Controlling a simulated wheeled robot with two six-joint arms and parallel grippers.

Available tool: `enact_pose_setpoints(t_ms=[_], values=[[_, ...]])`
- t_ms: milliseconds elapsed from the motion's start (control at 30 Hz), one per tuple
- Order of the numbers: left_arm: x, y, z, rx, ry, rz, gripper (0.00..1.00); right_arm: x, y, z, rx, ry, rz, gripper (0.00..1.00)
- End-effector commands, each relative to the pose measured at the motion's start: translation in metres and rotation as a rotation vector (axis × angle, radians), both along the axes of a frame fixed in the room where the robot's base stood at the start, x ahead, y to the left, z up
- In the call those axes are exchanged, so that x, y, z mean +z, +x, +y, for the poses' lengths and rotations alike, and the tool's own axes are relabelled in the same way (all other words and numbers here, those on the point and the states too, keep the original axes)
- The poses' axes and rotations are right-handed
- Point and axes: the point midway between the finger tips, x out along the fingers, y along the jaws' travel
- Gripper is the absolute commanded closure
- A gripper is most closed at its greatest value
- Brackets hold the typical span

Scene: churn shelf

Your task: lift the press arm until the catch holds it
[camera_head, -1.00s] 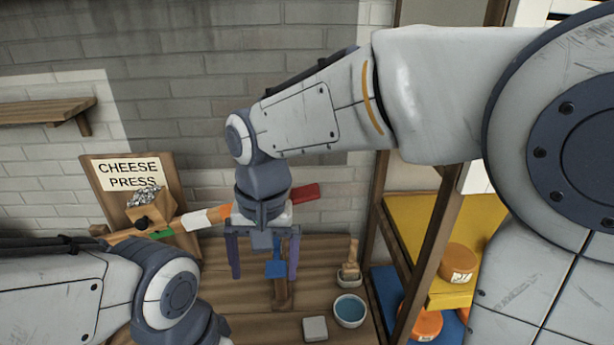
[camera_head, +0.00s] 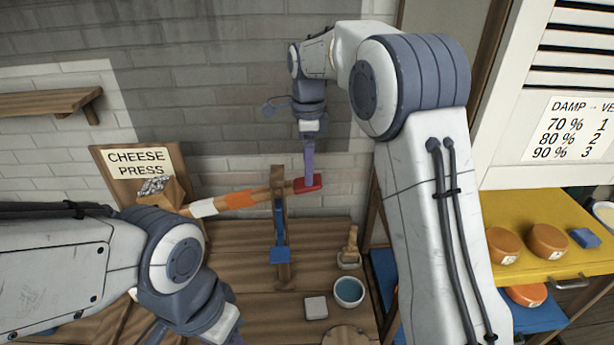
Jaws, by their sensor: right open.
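The press arm (camera_head: 262,196) is a wooden lever with white and orange bands and a red tip (camera_head: 307,184). It slopes up to the right from the press beside the "CHEESE PRESS" sign (camera_head: 137,162). It crosses an upright wooden post with a blue part (camera_head: 280,238), perhaps the catch; whether they engage is unclear. My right gripper (camera_head: 309,180) is open and points down at the red tip. Its fingers show edge-on, one hiding the other, and overlap the tip; contact is unclear. My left gripper (camera_head: 190,340) is cut off at the bottom edge, its fingers mostly out of view.
My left forearm hides part of the press. On the wooden table are a blue-filled bowl (camera_head: 349,292), a pale block (camera_head: 316,307) and a wooden-handled tool (camera_head: 350,248). A yellow shelf (camera_head: 520,225) with orange cheeses stands right. A wall shelf (camera_head: 45,102) is upper left.

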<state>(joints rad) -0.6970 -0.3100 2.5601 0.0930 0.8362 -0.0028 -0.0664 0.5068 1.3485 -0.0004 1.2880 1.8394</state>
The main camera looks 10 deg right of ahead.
Motion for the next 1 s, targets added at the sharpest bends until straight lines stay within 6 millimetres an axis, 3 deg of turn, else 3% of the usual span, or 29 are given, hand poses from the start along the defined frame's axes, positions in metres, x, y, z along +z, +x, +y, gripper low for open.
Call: enact_pose_setpoints(t_ms=[300, 633, 667, 900, 1000], values=[[0.012, 0.0, 0.0, -0.002, 0.0, 0.0, 0.5, -0.041, 0.0, 0.001, 0.002, 0.0, 0.001, 0.03], [0.012, 0.0, 0.0, -0.002, 0.0, 0.0, 0.5, -0.047, 0.0, 0.0, 0.002, 0.001, -0.002, 0.03], [0.012, 0.0, 0.0, -0.002, 0.0, 0.0, 0.5, -0.046, 0.0, 0.0, 0.002, 0.001, -0.002, 0.06], [0.012, 0.0, 0.0, -0.002, 0.0, 0.0, 0.5, -0.046, 0.0, 0.0, 0.002, 0.001, -0.001, 0.98], [0.012, 0.0, 0.0, -0.002, 0.0, 0.0, 0.5, -0.046, 0.0, 0.0, 0.002, 0.001, -0.001, 1.0]])
